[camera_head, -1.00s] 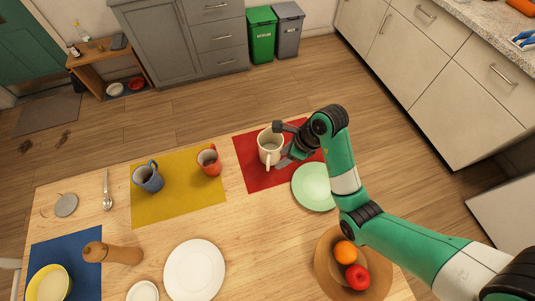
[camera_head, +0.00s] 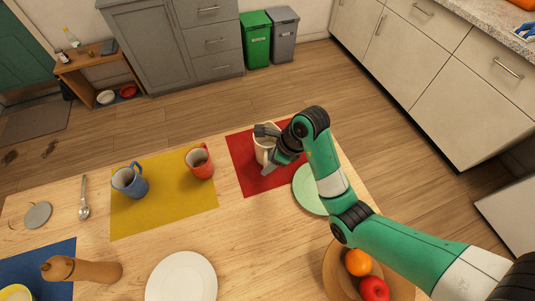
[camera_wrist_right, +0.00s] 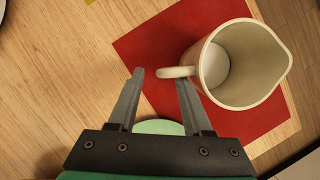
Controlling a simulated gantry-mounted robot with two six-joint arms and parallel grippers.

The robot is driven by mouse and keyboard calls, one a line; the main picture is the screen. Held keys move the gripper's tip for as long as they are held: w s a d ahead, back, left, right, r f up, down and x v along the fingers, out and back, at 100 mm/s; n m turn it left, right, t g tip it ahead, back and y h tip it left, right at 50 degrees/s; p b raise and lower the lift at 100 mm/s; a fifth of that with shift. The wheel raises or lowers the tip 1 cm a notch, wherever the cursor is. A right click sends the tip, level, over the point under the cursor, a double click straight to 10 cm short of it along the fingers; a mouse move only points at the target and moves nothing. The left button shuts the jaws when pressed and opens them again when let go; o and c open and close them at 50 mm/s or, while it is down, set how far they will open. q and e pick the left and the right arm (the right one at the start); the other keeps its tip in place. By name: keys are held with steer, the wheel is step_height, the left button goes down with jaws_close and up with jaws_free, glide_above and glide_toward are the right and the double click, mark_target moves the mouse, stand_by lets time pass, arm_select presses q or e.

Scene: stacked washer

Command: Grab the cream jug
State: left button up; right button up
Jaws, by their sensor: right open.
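The cream jug (camera_head: 261,154) stands upright on the red placemat (camera_head: 245,181) at the far side of the table. My right gripper (camera_head: 268,151) is open at the jug and partly covers it in the head view. In the right wrist view the jug (camera_wrist_right: 238,70) lies right of centre, its spout to the right and its inside empty. Its handle points left, toward the gap between the fingertips of my right gripper (camera_wrist_right: 161,77). Whether the fingers touch the handle cannot be told. My left gripper is not in view.
A pale green plate (camera_head: 309,190) lies close by under my right arm. An orange-red mug (camera_head: 200,163) and a blue mug (camera_head: 130,182) stand on the yellow placemat (camera_head: 165,209). A wooden fruit bowl (camera_head: 332,270) and a white plate (camera_head: 182,278) are nearer.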

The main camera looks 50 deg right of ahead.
mark_target(265, 166)
steer(key=b+x, duration=0.1)
steer(key=x, duration=0.2)
steer(key=shift+s+f+b, duration=0.1)
steer(key=shift+f+b, duration=0.05)
steer(key=shift+b, duration=0.2)
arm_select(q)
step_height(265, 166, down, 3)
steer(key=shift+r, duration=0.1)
arm_select(e)
steer(key=shift+c, duration=0.2)
jaws_close()
stand_by(0.6)
